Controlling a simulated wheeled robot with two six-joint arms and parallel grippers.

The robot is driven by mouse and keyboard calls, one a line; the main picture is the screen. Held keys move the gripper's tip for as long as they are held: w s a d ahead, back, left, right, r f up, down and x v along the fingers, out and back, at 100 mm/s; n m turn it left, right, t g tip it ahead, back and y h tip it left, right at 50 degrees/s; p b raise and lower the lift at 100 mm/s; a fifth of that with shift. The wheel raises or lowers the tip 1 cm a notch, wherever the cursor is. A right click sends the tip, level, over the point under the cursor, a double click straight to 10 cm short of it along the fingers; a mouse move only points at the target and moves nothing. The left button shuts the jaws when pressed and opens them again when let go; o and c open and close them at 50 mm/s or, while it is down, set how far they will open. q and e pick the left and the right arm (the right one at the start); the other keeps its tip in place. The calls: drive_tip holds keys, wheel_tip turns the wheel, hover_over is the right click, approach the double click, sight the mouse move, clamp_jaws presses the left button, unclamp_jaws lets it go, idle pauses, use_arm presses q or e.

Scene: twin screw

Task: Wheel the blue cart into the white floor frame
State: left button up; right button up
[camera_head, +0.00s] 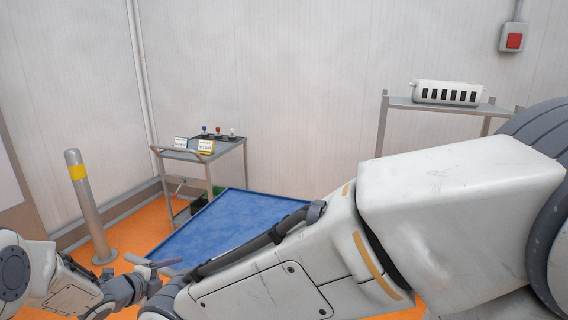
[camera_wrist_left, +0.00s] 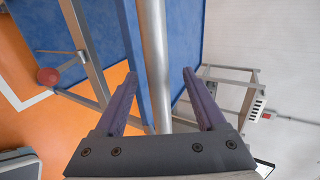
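The blue cart (camera_head: 235,220) shows in the head view as a wide blue top in the middle, partly hidden by my right arm. In the left wrist view, its blue panel (camera_wrist_left: 183,35) stands behind a metal bar (camera_wrist_left: 155,65). My left gripper (camera_head: 152,264) is at the cart's near left corner. In the left wrist view, the left gripper (camera_wrist_left: 158,82) is open, with the bar between its fingers and gaps on both sides. A white floor line (camera_wrist_left: 22,101), possibly part of the white floor frame, shows at the left there. My right gripper is out of view.
A grey trolley (camera_head: 215,160) with small items stands behind the cart. A shelf (camera_head: 440,105) with a white box stands at back right. The wall closes off the back.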

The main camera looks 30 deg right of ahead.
use_arm(q)
drive_tip(key=shift+o, duration=0.3)
drive_tip(key=shift+s+d+f, duration=0.15)
drive_tip(key=p+v, duration=0.2)
drive_tip(key=v, duration=0.7)
drive_tip(key=shift+r, duration=0.4)
idle(0.6)
